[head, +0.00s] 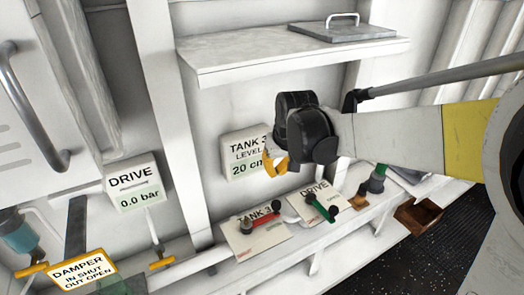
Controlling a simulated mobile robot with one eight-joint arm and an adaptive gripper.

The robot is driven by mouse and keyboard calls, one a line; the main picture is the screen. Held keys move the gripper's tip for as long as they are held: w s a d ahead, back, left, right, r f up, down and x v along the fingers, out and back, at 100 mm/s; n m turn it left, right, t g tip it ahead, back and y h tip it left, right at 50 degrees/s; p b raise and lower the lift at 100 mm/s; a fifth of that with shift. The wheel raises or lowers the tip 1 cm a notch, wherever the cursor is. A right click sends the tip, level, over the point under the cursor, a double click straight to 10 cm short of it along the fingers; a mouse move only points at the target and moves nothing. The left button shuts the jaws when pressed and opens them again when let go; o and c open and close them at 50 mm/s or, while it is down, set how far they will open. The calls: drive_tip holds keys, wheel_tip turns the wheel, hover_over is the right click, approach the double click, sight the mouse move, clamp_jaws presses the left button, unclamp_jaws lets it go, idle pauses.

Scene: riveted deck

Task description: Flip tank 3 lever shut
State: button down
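The tank 3 lever (268,223) has a red handle with dark knobs at its ends. It is on a white plate (243,243) marked TANK, partly covered by the lever, on the low ledge. The handle lies roughly along the plate, tilted up to the right. My gripper (269,166), black with yellow fingers, is above the lever and apart from it, in front of the TANK 3 LEVEL sign (236,166), which reads 20 cm and is partly hidden. The fingers are small and overlap in this view, so I cannot tell their opening.
A green lever (319,206) on the DRIVE plate (303,203) stands close right of the red one. A shelf (290,58) juts out above my gripper. A DRIVE gauge (135,187) reads 0.0 bar at left. A brown box (418,217) is at right.

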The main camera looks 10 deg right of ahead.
drive_tip(key=shift+w+a, duration=0.2)
drive_tip(key=shift+w, duration=0.2)
wheel_tip(320, 180, down, 10)
drive_tip(key=shift+s+r, duration=0.2)
drive_tip(key=shift+s, duration=0.1)
idle(0.4)
drive_tip(key=shift+s+d, duration=0.1)
idle(0.3)
